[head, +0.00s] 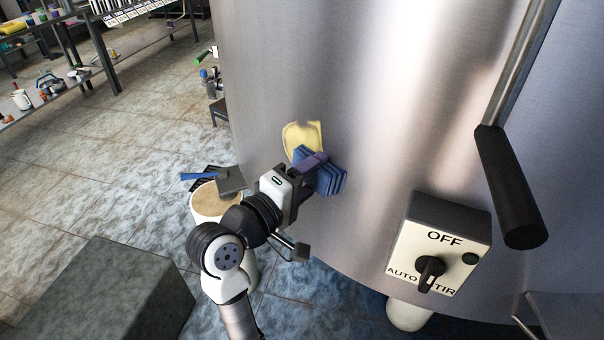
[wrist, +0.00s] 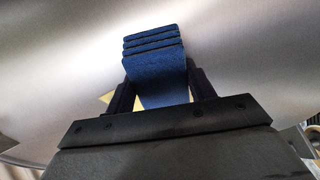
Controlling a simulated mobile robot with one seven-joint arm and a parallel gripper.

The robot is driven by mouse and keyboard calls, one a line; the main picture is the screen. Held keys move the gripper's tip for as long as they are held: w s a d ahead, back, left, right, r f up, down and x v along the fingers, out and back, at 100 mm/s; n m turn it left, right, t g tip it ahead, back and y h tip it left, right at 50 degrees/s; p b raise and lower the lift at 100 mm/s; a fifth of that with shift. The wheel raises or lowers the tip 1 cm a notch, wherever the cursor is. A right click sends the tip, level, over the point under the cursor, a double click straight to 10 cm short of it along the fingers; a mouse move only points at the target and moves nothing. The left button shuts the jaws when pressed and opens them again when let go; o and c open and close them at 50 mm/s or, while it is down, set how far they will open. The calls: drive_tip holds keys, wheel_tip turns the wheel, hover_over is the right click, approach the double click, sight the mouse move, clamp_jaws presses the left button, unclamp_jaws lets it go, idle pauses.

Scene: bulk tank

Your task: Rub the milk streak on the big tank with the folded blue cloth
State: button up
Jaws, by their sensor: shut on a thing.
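The big tank (head: 380,120) is a tall brushed steel cylinder filling the middle and right of the head view. The milk streak (head: 301,136) is a pale yellow patch on its lower wall. The folded blue cloth (head: 327,176) is a stack of blue layers at the streak's lower right side, covering part of it. My gripper (head: 309,172) is shut on the cloth. In the wrist view the cloth (wrist: 155,70) stands out between the fingers, with the tank wall behind. I cannot tell whether the cloth touches the wall.
A switch box (head: 438,245) marked OFF, AUTO and TIR stands right of my gripper. A black-ended bar (head: 510,190) is above it. A round stool-like thing (head: 210,202) with a blue-handled tool is at left. A grey block (head: 110,295) is at lower left; shelves are far left.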

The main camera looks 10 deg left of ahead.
sight(287, 134)
drive_tip(key=shift+s+d, duration=0.25)
drive_tip(key=shift+d, duration=0.25)
drive_tip(key=shift+r+p, duration=0.45)
drive_tip(key=shift+r, duration=0.75)
drive_tip(key=shift+w+a+f+b, duration=0.1)
drive_tip(key=shift+w+a+b, duration=0.3)
drive_tip(key=shift+a, duration=0.25)
drive_tip(key=shift+w+a+f+b, duration=0.1)
drive_tip(key=shift+w+a+b, duration=0.2)
drive_tip(key=shift+a+b, duration=0.3)
drive_tip(key=shift+w+a+b, duration=0.7)
drive_tip(key=shift+a, duration=0.4)
drive_tip(key=shift+w+a+b, duration=0.7)
drive_tip(key=shift+a, duration=0.35)
drive_tip(key=shift+w+a+b, duration=0.7)
drive_tip(key=shift+a, duration=0.4)
drive_tip(key=shift+w+a+r, duration=0.1)
drive_tip(key=shift+a+r, duration=0.05)
drive_tip(key=shift+r, duration=0.05)
